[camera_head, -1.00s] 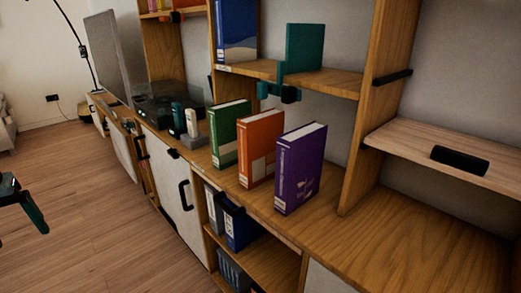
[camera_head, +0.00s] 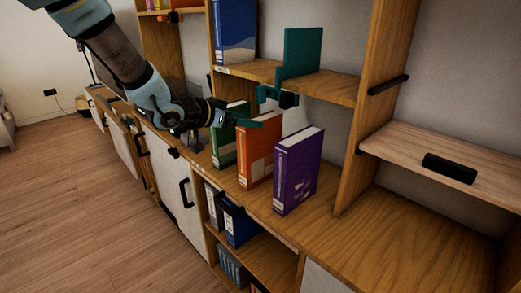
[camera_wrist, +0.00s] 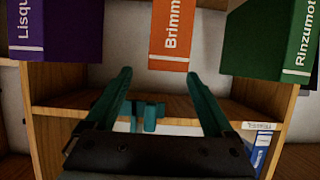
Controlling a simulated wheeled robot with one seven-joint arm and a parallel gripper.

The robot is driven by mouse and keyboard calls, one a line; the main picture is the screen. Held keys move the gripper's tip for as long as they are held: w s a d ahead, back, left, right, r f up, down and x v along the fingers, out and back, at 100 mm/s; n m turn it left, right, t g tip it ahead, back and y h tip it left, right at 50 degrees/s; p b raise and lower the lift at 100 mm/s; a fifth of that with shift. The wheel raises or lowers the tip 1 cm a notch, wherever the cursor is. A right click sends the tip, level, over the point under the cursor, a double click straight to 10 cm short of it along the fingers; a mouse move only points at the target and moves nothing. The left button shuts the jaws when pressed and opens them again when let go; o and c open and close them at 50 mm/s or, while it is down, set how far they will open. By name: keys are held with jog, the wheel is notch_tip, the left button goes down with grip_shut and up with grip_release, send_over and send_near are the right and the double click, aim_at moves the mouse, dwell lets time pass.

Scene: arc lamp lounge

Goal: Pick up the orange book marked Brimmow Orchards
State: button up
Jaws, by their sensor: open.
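The orange book (camera_head: 259,157) stands upright on the wooden counter, between the green book (camera_head: 225,150) and the purple book (camera_head: 299,170). In the wrist view, the orange spine (camera_wrist: 173,35) reads "Brimm" and hangs at the top, just right of centre. The purple book (camera_wrist: 65,25) and the green book (camera_wrist: 265,40) flank it there. My gripper (camera_head: 243,114) is open and empty at the top of the green and orange books. In the wrist view, the fingers of my gripper (camera_wrist: 162,77) are spread, with the orange spine beyond them. Contact cannot be told.
A shelf above the counter holds a blue book (camera_head: 235,32) and a teal panel (camera_head: 302,50). An upright divider (camera_head: 371,100) stands right of the books. The counter at right is bare.

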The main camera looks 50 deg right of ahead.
aim_at(258, 119)
jog(key=shift+w+p+x, duration=0.2)
jog(key=shift+p+x, duration=0.4)
jog(key=shift+x, duration=1.15)
jog(key=shift+w+p+x, duration=0.2)
jog(key=shift+p+x, duration=0.4)
jog(key=shift+x, duration=1.1)
jog(key=shift+d+r, duration=0.1)
jog(key=shift+r, duration=0.1)
jog(key=shift+c, duration=0.2)
grip_shut()
jog(key=shift+r, duration=0.1)
